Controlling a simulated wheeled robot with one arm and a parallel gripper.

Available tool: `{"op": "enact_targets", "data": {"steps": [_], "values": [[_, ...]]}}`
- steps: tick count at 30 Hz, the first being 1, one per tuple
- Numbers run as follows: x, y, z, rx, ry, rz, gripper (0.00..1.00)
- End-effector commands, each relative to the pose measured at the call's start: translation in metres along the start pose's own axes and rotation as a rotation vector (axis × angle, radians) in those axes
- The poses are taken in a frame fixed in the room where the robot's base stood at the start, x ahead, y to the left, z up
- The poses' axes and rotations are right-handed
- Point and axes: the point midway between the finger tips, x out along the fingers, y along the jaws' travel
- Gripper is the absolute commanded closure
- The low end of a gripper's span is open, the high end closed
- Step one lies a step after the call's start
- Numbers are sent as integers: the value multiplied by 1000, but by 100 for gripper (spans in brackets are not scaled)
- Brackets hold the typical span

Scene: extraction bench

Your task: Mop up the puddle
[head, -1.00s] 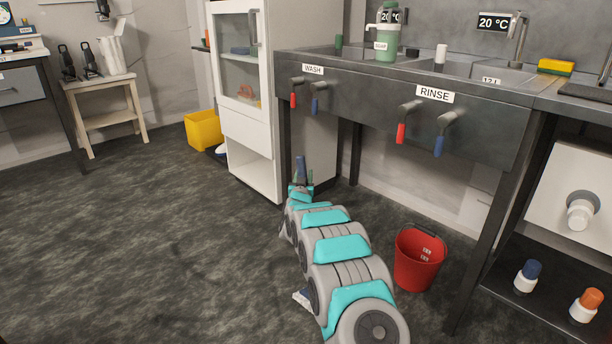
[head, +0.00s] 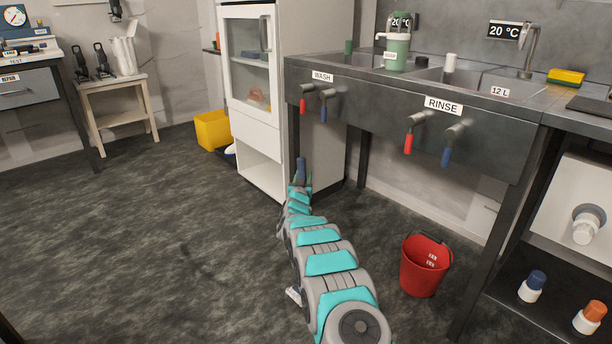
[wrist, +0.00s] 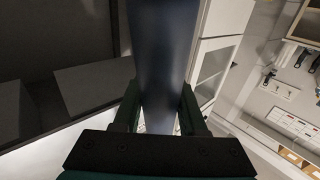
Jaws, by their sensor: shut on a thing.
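My gripper (wrist: 160,115) is shut on a dark blue cylindrical handle (wrist: 165,60), which runs up through the wrist view between the jaws. In the head view the handle's blue upper end (head: 301,168) stands upright above my gripper, near the front corner of the white cabinet. No puddle stands out clearly on the dark mottled floor (head: 150,240).
A red bucket (head: 424,267) stands on the floor right of my arm, below the sink bench (head: 400,105). The white cabinet (head: 258,135) is close to my gripper. A yellow bin (head: 212,130) stands left of the cabinet. The floor at left is open.

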Motion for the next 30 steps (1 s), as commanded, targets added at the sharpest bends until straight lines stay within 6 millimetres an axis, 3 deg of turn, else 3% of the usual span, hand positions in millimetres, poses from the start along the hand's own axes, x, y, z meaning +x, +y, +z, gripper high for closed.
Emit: {"op": "enact_targets", "data": {"steps": [12,30], "values": [[10,-13,1,2,2,-1,100],[-11,11,2,1,-1,0,100]]}}
